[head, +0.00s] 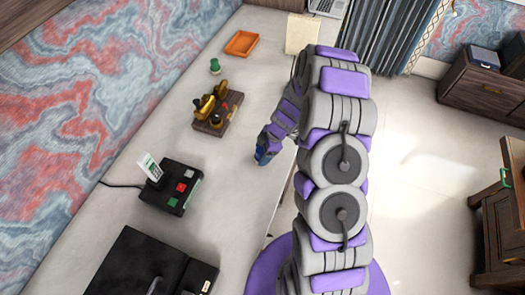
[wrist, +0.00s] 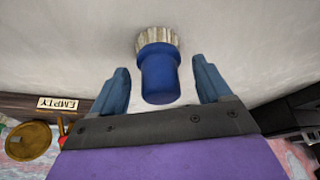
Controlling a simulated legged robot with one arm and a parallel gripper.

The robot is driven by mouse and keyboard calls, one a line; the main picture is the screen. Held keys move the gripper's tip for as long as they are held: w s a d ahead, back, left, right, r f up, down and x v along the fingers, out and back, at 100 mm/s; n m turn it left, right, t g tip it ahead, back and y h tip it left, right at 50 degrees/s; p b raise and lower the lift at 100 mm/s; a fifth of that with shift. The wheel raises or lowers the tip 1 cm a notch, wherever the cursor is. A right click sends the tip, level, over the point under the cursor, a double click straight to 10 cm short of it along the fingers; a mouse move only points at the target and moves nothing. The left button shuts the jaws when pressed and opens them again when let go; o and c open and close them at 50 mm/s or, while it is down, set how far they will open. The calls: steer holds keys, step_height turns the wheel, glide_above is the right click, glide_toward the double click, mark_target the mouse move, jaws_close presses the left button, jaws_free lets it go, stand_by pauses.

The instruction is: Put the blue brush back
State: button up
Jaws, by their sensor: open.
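The blue brush (wrist: 158,75) shows in the wrist view, with a short blue handle and a ring of pale bristles at its far end. My gripper (wrist: 160,64) is open, one blue-grey finger on each side of the brush. A gap shows on both sides, so neither finger appears to touch it. In the head view my gripper (head: 262,157) is low over the desk's right edge; I cannot make out the brush there. A wooden stand (head: 236,110) with brass-coloured items lies beyond the gripper to the upper left.
A black case (head: 140,258) is at the lower left. A green object (head: 215,66) and an orange tray (head: 241,43) are farther back. The desk around my gripper is clear.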

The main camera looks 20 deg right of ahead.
steer(key=shift+r, duration=0.1)
steer(key=w+p+v, duration=0.1)
steer(key=p+v, duration=0.1)
steer(key=v, duration=0.9)
steer(key=s+a+r+m+g, duration=0.1)
steer(key=s+a+r+m, duration=0.35)
steer(key=s+r, duration=0.55)
steer(key=s+r+m+h, duration=0.1)
steer(key=s+r+m, duration=0.3)
steer(key=s, duration=0.4)
steer(key=s+r+m+g+h, duration=0.1)
steer(key=s+r+m, duration=0.3)
steer(key=s, duration=0.4)
steer(key=s+r+m+h, duration=0.2)
steer(key=s+r+m, duration=0.2)
steer(key=s+r, duration=0.2)
steer(key=s, duration=0.2)
steer(key=shift+s, duration=0.3)
